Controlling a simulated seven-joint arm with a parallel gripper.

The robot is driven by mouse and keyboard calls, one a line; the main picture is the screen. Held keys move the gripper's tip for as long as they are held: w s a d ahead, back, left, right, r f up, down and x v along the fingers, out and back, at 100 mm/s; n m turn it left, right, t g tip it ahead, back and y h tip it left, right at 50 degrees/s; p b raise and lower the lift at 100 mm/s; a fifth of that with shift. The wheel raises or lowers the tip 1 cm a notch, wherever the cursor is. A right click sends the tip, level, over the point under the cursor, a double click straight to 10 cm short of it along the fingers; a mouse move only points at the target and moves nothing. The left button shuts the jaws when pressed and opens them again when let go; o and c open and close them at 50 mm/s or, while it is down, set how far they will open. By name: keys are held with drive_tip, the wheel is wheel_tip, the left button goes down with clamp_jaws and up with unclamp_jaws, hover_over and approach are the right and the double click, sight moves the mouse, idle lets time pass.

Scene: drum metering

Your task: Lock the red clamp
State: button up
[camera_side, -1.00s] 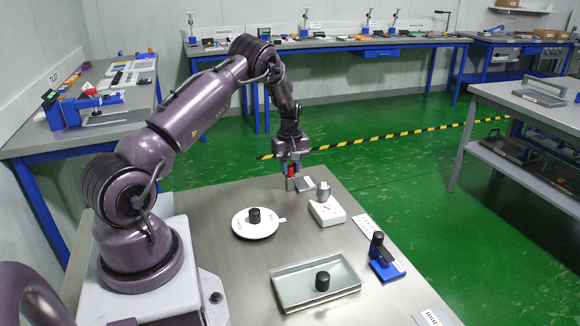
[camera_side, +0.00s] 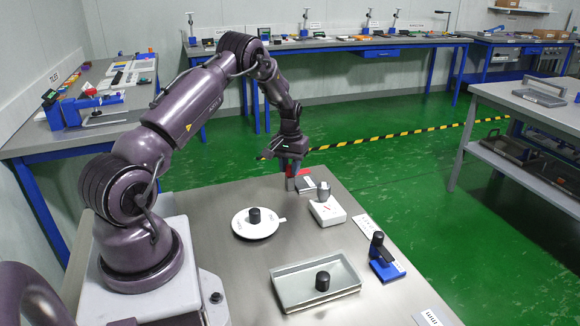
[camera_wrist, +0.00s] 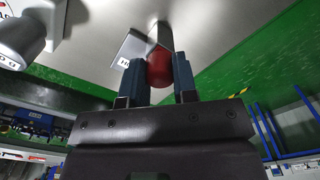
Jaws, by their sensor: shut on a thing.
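The red clamp (camera_wrist: 159,68) shows in the wrist view as a rounded red part between my two fingertips, with a grey metal bar running beyond it. In the side view, red parts of the clamp (camera_side: 304,172) show at the far edge of the steel table, partly hidden by my gripper. My gripper (camera_side: 291,168) is low at that edge, its fingers closed around the red part; it also fills the lower wrist view (camera_wrist: 160,80). The clamp's lower body and exact angle are hard to make out.
A white box (camera_side: 327,211) with a grey cylinder (camera_side: 323,191) stands just right of my gripper. Nearer are a white round dish (camera_side: 240,232) holding a black knob, a grey tray (camera_side: 284,295), and a blue-based device (camera_side: 388,270). Green floor lies beyond the table edge.

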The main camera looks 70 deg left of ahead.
sight(290, 165)
idle(0.3)
drive_tip(key=o, duration=0.9)
drive_tip(key=shift+r, duration=0.1)
wheel_tip(290, 165, up, 13)
drive_tip(key=shift+f, duration=0.1)
idle(0.4)
drive_tip(key=s+d+r+m+t, duration=0.2)
drive_tip(key=s+d+r, duration=0.3)
drive_tip(key=d, duration=0.6)
drive_tip(key=s+d+r+m+t, duration=0.1)
drive_tip(key=s+d+r+m, duration=0.3)
drive_tip(key=d, duration=0.8)
drive_tip(key=s+d+r+m+t, duration=0.2)
drive_tip(key=s+d+r, duration=0.5)
drive_tip(key=d, duration=0.5)
drive_tip(key=shift+s+r+m+t, duration=0.3)
drive_tip(key=shift+s+m, duration=0.3)
drive_tip(key=shift+s, duration=0.1)
